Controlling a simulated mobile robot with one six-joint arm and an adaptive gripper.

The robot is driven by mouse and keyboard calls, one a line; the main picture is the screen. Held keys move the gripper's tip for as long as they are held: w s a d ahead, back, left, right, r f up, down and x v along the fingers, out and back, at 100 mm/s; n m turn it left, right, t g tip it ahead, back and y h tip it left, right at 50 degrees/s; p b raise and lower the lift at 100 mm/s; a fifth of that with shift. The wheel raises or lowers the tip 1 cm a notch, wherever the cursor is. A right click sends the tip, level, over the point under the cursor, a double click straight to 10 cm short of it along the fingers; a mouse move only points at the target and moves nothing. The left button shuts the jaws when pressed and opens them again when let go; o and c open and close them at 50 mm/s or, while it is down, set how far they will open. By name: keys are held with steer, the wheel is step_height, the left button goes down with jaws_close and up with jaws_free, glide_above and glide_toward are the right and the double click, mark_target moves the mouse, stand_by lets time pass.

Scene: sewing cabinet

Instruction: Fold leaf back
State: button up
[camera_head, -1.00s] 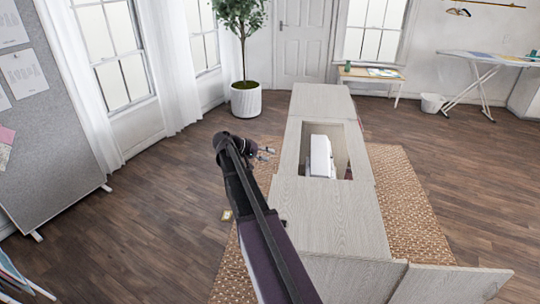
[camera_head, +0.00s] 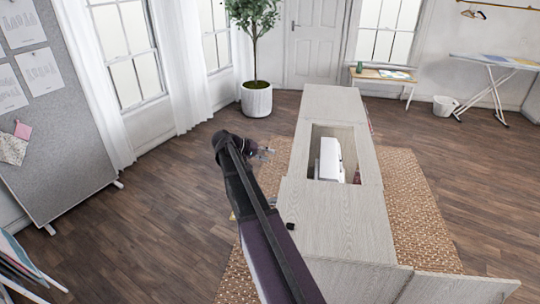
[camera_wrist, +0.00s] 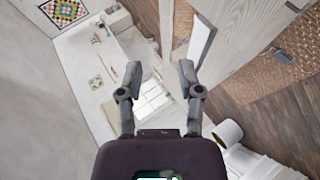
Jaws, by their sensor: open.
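The sewing cabinet (camera_head: 342,222) is pale grey wood, long, and runs away from me in the head view. A white sewing machine (camera_head: 330,160) sits in the opening in its top. A flat leaf (camera_head: 333,102) lies level at the far end, beyond the opening. Another pale panel (camera_head: 460,287) spreads out at the near right. My gripper (camera_head: 265,154) is left of the cabinet, beside the opening, apart from it in the picture. In the wrist view my gripper (camera_wrist: 160,76) is open, with nothing between its fingers. Pale wood (camera_wrist: 245,30) shows to its upper right there.
A woven rug (camera_head: 408,200) lies under the cabinet. A potted tree (camera_head: 256,100) stands beyond my gripper. A grey pinboard (camera_head: 75,130) stands at left. An ironing board (camera_head: 495,62) and low bench (camera_head: 382,75) are at the back. Wood floor is open on both sides.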

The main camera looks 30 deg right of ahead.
steer(key=p+v, duration=0.3)
steer(key=v, duration=0.3)
steer(key=shift+s+d+r, duration=0.1)
steer(key=shift+s+r, duration=0.1)
stand_by(0.5)
stand_by(0.7)
steer(key=s+a+f+n+t+y, duration=0.1)
steer(key=s+a+f+n+y, duration=0.1)
steer(key=s+a, duration=0.4)
steer(key=s+a+f+n+t+y, duration=0.1)
steer(key=s+a+f+y, duration=0.4)
steer(key=a, duration=0.6)
steer(key=s+a+f+n+t+y, duration=0.1)
steer(key=s+a+f+n+y, duration=0.2)
steer(key=s+a, duration=0.5)
steer(key=shift+s+a+f+t+y+b, duration=0.2)
steer(key=shift+a+t+y+b, duration=0.15)
steer(key=shift+a+y, duration=0.35)
jaws_close()
